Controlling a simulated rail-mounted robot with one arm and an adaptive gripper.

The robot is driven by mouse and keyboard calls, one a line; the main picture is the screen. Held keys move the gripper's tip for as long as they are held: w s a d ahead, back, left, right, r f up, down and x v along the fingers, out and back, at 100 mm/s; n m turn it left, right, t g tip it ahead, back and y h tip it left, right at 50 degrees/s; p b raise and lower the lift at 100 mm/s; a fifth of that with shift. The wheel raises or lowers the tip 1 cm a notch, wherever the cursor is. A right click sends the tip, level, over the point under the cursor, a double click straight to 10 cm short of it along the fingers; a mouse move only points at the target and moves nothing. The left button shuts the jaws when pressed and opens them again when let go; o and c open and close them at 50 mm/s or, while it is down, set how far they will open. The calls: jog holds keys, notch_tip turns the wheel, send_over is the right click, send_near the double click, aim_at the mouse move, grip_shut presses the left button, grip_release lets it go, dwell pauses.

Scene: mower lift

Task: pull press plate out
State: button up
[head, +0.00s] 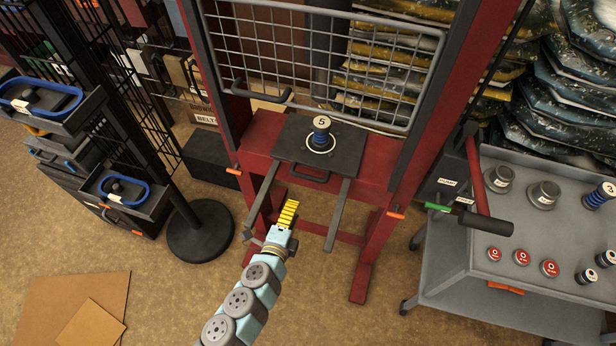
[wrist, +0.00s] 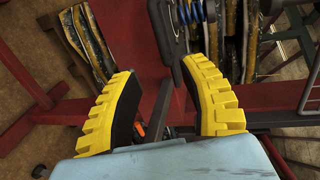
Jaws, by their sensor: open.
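The press plate (head: 345,152) is a dark flat plate on the red press frame. A dark handle (head: 305,178) is on its front edge. A blue spring piece (head: 321,130) marked 5 stands upright on the plate inside a white ring. Two grey rails (head: 338,215) reach forward from the frame. My gripper (head: 288,212) has yellow fingers and is in front of the handle, between the rails, apart from the handle. In the wrist view my gripper (wrist: 160,80) is open and empty, with the blue spring (wrist: 194,12) beyond the right finger.
A wire mesh guard (head: 325,60) is raised above the plate. A grey cart (head: 545,225) with several weights and spring parts stands at the right. A red lever with a black grip (head: 487,223) sticks out beside it. A black round base (head: 201,230) stands at the left.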

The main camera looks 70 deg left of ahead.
aim_at(308, 177)
jog(key=shift+x, duration=7.2)
jog(key=shift+d, duration=0.1)
jog(key=shift+c, duration=0.2)
grip_shut()
